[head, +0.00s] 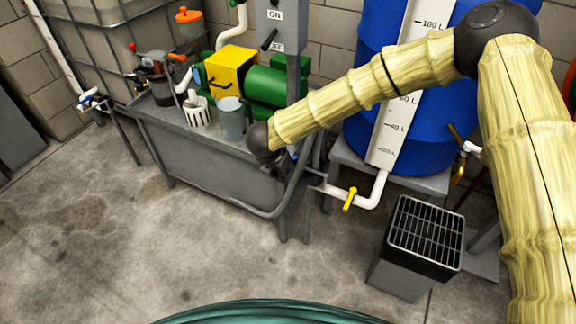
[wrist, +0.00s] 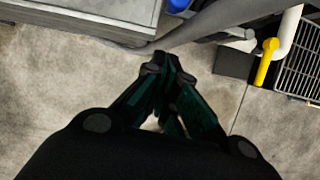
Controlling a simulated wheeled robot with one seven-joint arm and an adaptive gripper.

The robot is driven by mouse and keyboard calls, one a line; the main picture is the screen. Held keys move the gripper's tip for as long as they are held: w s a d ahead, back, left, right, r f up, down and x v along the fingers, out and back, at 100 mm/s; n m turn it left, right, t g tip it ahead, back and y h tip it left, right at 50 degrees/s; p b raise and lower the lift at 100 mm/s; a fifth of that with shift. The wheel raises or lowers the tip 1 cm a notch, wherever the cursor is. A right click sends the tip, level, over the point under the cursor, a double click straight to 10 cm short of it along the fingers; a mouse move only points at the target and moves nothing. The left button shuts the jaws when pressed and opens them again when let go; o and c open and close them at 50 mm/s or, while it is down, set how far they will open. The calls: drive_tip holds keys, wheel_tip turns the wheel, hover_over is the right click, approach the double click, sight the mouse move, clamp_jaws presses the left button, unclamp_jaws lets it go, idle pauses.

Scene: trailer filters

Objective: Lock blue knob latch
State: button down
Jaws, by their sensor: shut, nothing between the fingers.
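I cannot make out a blue knob latch for certain. A small blue patch (wrist: 178,5) shows at the top edge of the wrist view, cut off by the frame; I cannot tell what it belongs to. A small blue handle (head: 87,101) sits on a white tap at the far left of the head view, well away from my arm. My gripper (wrist: 168,68) is shut and empty, with its fingers together above the floor beside the grey bench. In the head view my wrist mostly hides the gripper, near the bench's right end.
The grey bench (head: 210,165) carries a yellow and green pump (head: 232,70) and cups. A blue barrel (head: 425,125) stands behind my arm. A white pipe with a yellow valve handle (head: 350,198) runs low between them. A grated box (head: 425,235) stands right. Floor at left is clear.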

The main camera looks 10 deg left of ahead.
drive_tip(key=d+v, duration=0.1)
drive_tip(key=v, duration=0.8)
drive_tip(key=shift+a+r, duration=0.35)
drive_tip(key=shift+a, duration=0.1)
drive_tip(key=shift+w, duration=0.1)
